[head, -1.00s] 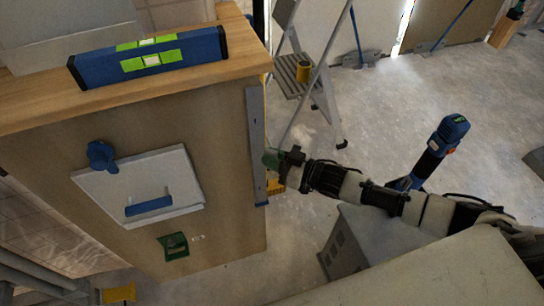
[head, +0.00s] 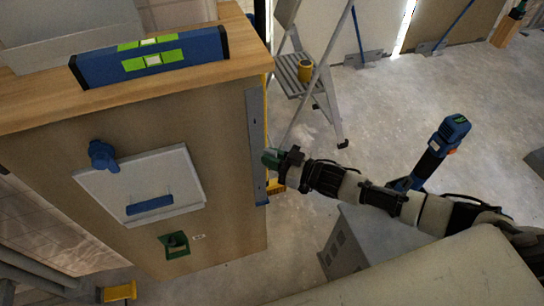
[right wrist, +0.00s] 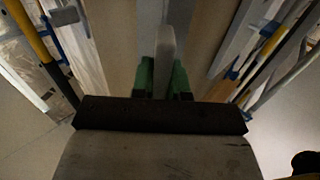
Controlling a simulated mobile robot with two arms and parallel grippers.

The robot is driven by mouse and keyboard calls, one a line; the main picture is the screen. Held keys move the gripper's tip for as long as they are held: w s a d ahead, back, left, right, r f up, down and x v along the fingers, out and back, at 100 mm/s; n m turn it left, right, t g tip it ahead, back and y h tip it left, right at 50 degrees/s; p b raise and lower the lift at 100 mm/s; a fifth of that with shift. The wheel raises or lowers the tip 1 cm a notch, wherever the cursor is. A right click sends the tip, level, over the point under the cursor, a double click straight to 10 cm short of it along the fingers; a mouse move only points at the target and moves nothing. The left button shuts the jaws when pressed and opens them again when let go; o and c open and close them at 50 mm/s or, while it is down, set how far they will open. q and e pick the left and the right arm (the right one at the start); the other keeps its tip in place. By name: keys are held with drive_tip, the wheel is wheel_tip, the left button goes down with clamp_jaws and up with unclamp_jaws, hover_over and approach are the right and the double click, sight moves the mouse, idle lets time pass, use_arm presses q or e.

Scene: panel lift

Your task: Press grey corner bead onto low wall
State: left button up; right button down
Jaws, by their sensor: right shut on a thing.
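The grey corner bead (head: 257,120) is a long narrow strip standing upright along the right-hand vertical edge of the low wall (head: 220,205). It reaches from just under the wooden top to well down the wall. I cannot tell if it sits flush. My right gripper (head: 270,158), with green fingertips, is at the bead's lower half, coming from the right. In the right wrist view the green fingers (right wrist: 162,78) are shut on a grey strip (right wrist: 166,48), which appears to be the bead. My left gripper is not in view.
A blue level (head: 190,50) lies on the wall's wooden top (head: 50,107). A white panel with blue handles (head: 165,175) is on the wall's face, above a green item (head: 174,246). A stepladder (head: 315,75) and a blue tool (head: 440,150) stand right. Floor between is mostly clear.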

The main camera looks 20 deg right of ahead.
drive_tip(key=c, duration=1.1)
unclamp_jaws()
drive_tip(key=shift+w+r, duration=0.1)
drive_tip(key=shift+r, duration=0.2)
drive_tip(key=shift+o, duration=0.2)
drive_tip(key=shift+f, duration=0.1)
drive_tip(key=v, duration=1)
drive_tip(key=shift+s+d, duration=0.3)
